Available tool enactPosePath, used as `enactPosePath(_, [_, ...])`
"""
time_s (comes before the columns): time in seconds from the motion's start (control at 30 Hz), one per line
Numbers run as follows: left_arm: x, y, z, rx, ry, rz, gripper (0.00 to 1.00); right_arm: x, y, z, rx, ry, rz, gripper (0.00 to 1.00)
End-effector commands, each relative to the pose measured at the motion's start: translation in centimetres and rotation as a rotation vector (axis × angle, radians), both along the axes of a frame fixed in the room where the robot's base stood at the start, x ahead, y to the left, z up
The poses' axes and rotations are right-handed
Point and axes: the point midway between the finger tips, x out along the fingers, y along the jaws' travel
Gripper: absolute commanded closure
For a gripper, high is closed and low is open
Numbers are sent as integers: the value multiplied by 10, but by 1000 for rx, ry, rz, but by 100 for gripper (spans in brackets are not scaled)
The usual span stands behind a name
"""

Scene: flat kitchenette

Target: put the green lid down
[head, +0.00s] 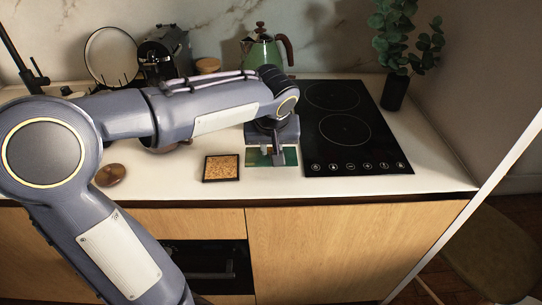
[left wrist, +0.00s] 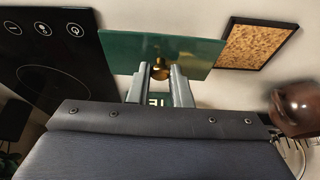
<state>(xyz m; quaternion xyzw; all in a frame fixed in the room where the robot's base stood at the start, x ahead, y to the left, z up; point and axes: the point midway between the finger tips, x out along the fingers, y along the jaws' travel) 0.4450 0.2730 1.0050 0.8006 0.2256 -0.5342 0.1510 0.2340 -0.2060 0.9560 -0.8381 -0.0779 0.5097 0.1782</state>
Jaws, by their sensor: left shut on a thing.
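The green lid (head: 291,157) is a flat rectangular plate with a small brass knob (left wrist: 160,70). My left gripper (head: 279,158) is shut on the knob, with a finger on each side of it, as the left wrist view shows. The lid (left wrist: 200,48) is over the front part of the counter, between the cork mat and the black hob. I cannot tell whether its underside touches the counter. A small green patch with pale letters (left wrist: 158,99) shows between the fingers, mostly hidden. My right gripper is not in view.
The framed cork mat (head: 221,168) lies left of the lid. The black hob (head: 345,125) is right of it. A brown round object (head: 110,175) sits further left. A green kettle (head: 265,50) and a potted plant (head: 395,90) stand behind. The counter's front edge is close.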

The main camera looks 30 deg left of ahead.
Motion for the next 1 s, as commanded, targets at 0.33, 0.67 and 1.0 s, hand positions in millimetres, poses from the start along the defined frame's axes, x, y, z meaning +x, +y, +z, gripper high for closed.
enactPosePath(0.33, [5, 3, -39, -1, 2, 0, 100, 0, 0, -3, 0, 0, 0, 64])
enactPosePath(0.67, [5, 3, -42, -1, 1, 0, 100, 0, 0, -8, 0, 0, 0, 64])
enactPosePath(1.0, [5, 3, -41, 0, 1, 0, 60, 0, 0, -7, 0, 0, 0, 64])
